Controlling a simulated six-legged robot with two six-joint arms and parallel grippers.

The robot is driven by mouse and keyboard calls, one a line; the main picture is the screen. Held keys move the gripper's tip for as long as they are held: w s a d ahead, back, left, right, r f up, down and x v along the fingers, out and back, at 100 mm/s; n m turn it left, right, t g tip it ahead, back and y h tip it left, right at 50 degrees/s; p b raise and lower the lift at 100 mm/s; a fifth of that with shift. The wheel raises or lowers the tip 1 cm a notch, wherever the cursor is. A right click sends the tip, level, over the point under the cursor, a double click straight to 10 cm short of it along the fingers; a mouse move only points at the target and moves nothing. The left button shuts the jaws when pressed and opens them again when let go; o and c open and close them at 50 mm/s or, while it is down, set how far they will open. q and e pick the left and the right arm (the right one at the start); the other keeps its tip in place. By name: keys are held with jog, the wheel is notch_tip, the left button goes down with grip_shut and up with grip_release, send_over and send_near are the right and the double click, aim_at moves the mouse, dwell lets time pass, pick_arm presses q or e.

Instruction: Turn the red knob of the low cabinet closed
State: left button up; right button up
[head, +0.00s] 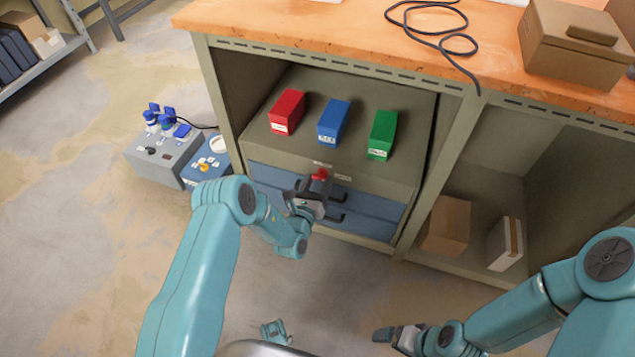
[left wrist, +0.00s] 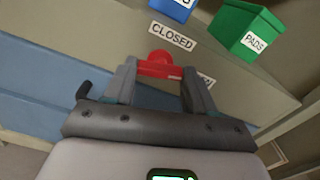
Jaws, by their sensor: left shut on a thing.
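The low cabinet (head: 400,177) stands under the workbench, with blue drawer fronts below its top panel. Its red knob (head: 320,174) is on the front panel, near the top edge. In the left wrist view the red knob (left wrist: 160,66) has a bar that lies between my left gripper's fingers (left wrist: 158,82). My left gripper (head: 313,186) is shut on the knob in the head view. A label reading CLOSED (left wrist: 172,36) is above the knob; a second label (left wrist: 205,79) is partly hidden behind a finger. My right gripper (head: 398,335) is low over the floor, away from the cabinet; its jaw state is unclear.
Red (head: 287,112), blue (head: 333,122) and green (head: 382,135) boxes stand on the cabinet top. Dark drawer handles (head: 335,215) stick out below the knob. Grey and blue socket boxes (head: 160,153) sit on the floor at left. Cardboard boxes (head: 447,224) are on the right shelf.

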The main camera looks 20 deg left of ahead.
pick_arm(q)
jog(key=shift+s+f+n+p, duration=0.1)
jog(key=shift+n+p, duration=0.15)
jog(key=shift+n, duration=3.45)
jog(key=shift+f+n+p, duration=0.1)
jog(key=shift+n+p, duration=0.1)
jog(key=shift+n, duration=3.5)
jog(key=shift+d, duration=0.1)
jog(key=o, duration=1)
jog(key=shift+o, duration=0.2)
jog(key=shift+r, duration=0.15)
